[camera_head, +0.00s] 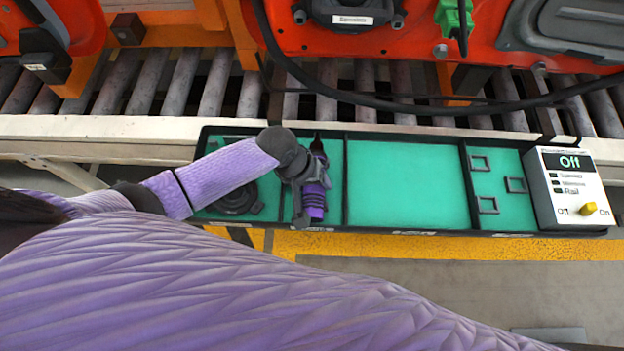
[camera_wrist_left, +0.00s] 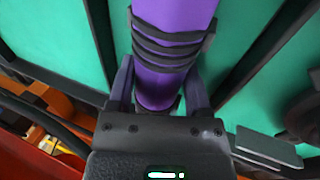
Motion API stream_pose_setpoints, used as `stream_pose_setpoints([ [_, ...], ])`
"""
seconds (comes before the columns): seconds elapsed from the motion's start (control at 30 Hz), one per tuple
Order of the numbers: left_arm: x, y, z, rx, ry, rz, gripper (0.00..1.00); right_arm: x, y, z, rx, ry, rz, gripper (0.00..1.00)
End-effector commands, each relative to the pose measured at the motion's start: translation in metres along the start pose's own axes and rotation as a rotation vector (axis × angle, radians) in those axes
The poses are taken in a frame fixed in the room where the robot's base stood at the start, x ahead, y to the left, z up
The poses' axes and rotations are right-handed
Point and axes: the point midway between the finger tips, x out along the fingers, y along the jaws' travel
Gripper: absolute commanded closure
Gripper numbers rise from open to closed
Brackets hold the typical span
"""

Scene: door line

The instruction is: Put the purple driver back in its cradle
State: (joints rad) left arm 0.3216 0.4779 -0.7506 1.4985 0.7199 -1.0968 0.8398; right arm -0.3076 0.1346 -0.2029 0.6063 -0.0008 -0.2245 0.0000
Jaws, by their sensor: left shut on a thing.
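The purple driver (camera_head: 315,202) is in the narrow green compartment area of the tray, left of centre in the head view, with its dark tip pointing to the conveyor. My left gripper (camera_head: 314,177) is shut on it from above. In the left wrist view the driver (camera_wrist_left: 175,50), purple with dark ribbed bands, runs between the two fingers of the gripper (camera_wrist_left: 160,92). A small grey bracket (camera_head: 299,222) shows beside the driver's near end; whether it is part of the cradle I cannot tell. Whether the driver touches the tray floor is unclear. My right gripper is not in view.
The black-rimmed tray has a wide empty green compartment (camera_head: 405,185) and, at right, small square frames (camera_head: 480,163). A switch box (camera_head: 570,188) reading "Off" stands at the right end. A dark round fixture (camera_head: 237,198) is at left. Behind are conveyor rollers (camera_head: 145,85) and orange doors.

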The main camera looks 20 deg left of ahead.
Motion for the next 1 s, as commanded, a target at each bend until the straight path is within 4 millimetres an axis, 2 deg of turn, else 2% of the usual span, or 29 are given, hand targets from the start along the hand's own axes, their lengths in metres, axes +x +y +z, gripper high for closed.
stream_pose_setpoints([
  [0.07, 0.003, -0.001, 0.002, 0.001, -0.005, -0.003, 1.00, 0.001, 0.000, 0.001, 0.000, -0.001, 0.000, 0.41],
  [0.1, 0.003, -0.001, 0.003, 0.001, -0.005, -0.003, 0.34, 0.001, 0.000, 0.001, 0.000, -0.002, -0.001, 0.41],
  [0.27, 0.004, -0.002, 0.003, 0.000, -0.007, -0.006, 0.00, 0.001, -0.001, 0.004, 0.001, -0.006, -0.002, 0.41],
  [0.7, 0.003, -0.005, 0.005, -0.001, -0.014, -0.015, 0.00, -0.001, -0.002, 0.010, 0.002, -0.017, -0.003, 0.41],
  [0.77, -0.007, -0.004, 0.005, -0.001, -0.013, -0.015, 0.00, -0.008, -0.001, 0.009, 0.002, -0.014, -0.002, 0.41],
  [1.0, -0.074, 0.001, 0.002, 0.002, 0.000, -0.006, 0.00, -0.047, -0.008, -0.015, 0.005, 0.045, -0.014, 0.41],
])
